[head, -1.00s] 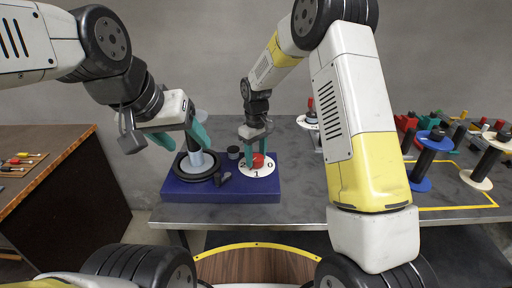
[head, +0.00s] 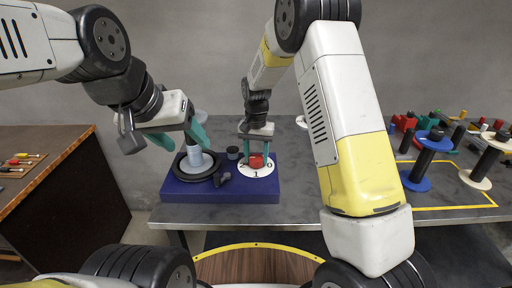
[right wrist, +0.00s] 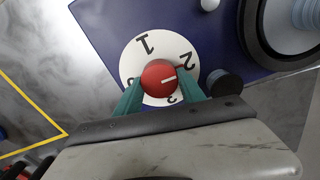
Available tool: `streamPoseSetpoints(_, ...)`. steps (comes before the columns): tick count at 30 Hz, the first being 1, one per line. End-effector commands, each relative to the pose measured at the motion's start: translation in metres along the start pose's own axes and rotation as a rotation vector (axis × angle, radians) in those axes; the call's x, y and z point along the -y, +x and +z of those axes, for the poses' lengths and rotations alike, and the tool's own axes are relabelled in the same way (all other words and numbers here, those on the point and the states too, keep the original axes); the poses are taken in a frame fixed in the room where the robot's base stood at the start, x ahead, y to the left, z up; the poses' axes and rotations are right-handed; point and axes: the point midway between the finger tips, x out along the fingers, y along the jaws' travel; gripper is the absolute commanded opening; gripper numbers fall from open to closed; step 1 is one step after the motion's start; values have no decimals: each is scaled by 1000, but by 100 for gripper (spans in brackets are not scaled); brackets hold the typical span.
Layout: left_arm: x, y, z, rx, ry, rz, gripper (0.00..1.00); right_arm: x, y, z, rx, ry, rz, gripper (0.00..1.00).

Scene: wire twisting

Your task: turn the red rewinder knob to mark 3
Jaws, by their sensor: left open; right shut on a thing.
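The red rewinder knob (right wrist: 158,77) sits at the middle of a white dial (right wrist: 145,62) with marks 0, 1, 2 and 3, on the blue base (head: 215,191). In the right wrist view its white pointer line points right, between marks 2 and 3. My right gripper (right wrist: 158,84) is shut on the knob, one finger on each side; in the head view it comes down from above. My left gripper (head: 180,138) is open, above and around the top of the grey-blue spool (head: 197,157) on the black-rimmed turntable (head: 181,173). Contact with the spool cannot be told.
A small black cylinder (head: 232,153) and a small dark crank-like part (head: 222,179) stand between turntable and dial. A blue-flanged spool (head: 416,181) and several coloured parts are at the right of the grey table (head: 300,185). A brown cabinet (head: 80,185) stands at left.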

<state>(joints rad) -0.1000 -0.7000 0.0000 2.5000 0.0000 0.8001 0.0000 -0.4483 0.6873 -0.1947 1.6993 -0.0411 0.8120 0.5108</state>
Motion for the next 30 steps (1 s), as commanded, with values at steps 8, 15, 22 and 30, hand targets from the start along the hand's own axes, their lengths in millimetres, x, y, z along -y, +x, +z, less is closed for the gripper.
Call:
streamPoseSetpoints(8,0,0,0,0,0,0,59,0,-1,-1,-6,260,-3,6)
streamPoseSetpoints(15,0,0,0,0,0,0,59,-1,-2,-1,-5,488,-3,6)
streamPoseSetpoints(22,0,0,0,0,0,0,59,-1,-2,-1,-5,706,-4,6)
streamPoseSetpoints(30,0,0,0,0,0,0,59,-2,-2,0,-5,963,-4,6)
